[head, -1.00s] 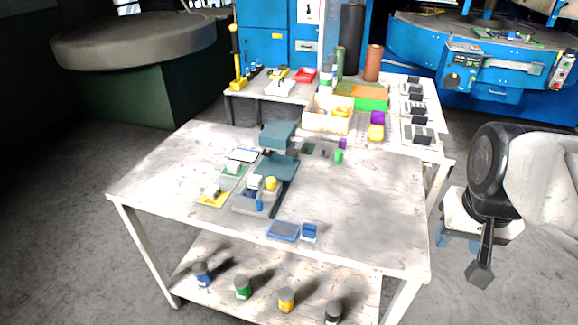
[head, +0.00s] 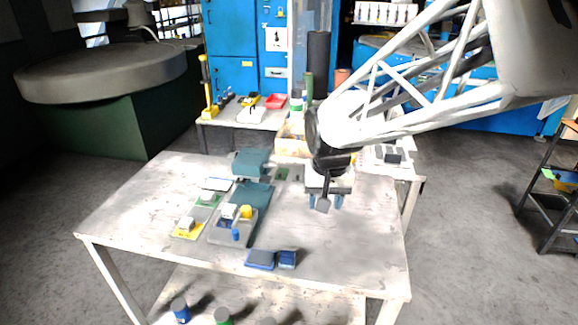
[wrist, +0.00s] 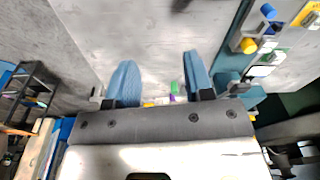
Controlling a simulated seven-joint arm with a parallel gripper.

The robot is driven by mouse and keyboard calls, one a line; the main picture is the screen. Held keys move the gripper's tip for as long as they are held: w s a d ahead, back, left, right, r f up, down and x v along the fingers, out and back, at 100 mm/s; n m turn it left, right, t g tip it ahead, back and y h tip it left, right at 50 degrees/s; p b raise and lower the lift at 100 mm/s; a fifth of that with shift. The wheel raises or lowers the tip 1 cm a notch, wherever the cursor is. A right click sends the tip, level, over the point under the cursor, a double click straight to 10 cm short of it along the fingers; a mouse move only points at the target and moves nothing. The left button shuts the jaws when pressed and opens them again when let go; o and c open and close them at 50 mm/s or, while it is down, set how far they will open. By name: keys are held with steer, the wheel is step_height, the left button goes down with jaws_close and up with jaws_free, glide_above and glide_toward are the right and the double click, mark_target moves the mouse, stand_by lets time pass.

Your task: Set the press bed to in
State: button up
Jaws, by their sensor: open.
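The teal press stands left of the middle of the table in the head view, with its raised head (head: 250,163) at the back and its base (head: 252,200) running toward the front. The grey press bed (head: 217,238) lies at the near end of the base, clear of the head. It carries a yellow knob (head: 246,211), a blue peg (head: 235,234) and a white block (head: 229,210). My gripper (head: 324,203) is open and empty above the table, right of the press. In the wrist view its blue fingers (wrist: 160,78) are apart, with the press at upper right.
Colored cards with pale blocks (head: 187,228) lie left of the press. A blue pad and box (head: 270,260) lie near the front edge. The right front of the table (head: 345,250) is clear. My arm hides part of the back table.

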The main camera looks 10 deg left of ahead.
steer(key=w+a+f, duration=0.2)
steer(key=a, duration=0.4)
steer(key=w+a+f, duration=0.2)
steer(key=a+f, duration=0.1)
steer(key=a, duration=0.3)
steer(key=n+g, duration=0.1)
steer(key=n, duration=0.1)
glide_above(235, 231)
step_height(235, 231, down, 7)
steer(key=shift+r, duration=0.15)
steer(key=shift+f, duration=0.2)
steer(key=shift+f, duration=3.75)
jaws_close()
